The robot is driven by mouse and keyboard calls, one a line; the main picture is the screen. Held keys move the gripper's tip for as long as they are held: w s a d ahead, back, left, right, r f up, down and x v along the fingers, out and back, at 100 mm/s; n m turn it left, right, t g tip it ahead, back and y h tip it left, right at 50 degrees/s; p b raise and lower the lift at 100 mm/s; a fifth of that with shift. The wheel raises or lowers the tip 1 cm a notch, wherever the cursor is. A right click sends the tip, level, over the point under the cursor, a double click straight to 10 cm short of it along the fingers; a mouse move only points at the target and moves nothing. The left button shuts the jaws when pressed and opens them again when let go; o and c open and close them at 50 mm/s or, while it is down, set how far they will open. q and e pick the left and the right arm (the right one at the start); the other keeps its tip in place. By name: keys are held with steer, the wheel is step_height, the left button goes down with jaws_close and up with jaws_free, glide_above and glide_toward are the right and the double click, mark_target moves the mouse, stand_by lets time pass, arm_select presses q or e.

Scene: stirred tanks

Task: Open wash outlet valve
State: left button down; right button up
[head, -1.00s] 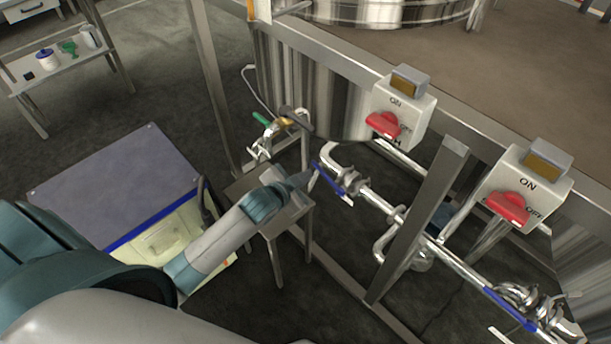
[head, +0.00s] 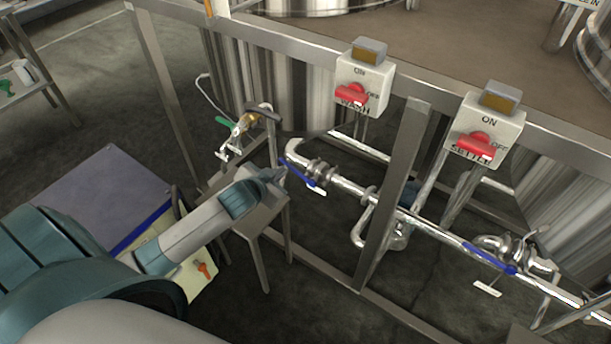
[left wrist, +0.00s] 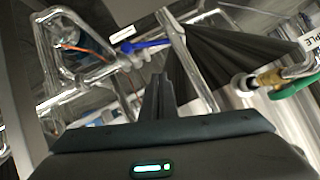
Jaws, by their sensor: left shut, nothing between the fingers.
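The wash outlet valve's blue lever (head: 298,172) sits on the steel pipe below the box marked WASH, with a white tag at its lower end. The lever slants down to the right. In the left wrist view a blue lever (left wrist: 146,46) lies just beyond my fingers. My left gripper (head: 278,174) is shut and empty, close to the lever's upper left end in the head view; I cannot tell whether it touches. Its fingers also show in the left wrist view (left wrist: 158,98). My right gripper is not in view.
Another blue-levered valve (head: 490,258) is on the pipe at right, below the SETTLE box (head: 487,130). A green-handled valve (head: 225,122) is at upper left. A steel frame post (head: 395,195) crosses the pipe. A small metal stand (head: 258,215) stands under my gripper.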

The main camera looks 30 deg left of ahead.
mark_target(292, 168)
arm_select(q)
steer(key=shift+w, duration=0.1)
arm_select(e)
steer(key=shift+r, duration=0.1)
arm_select(q)
steer(key=shift+w+f, duration=0.1)
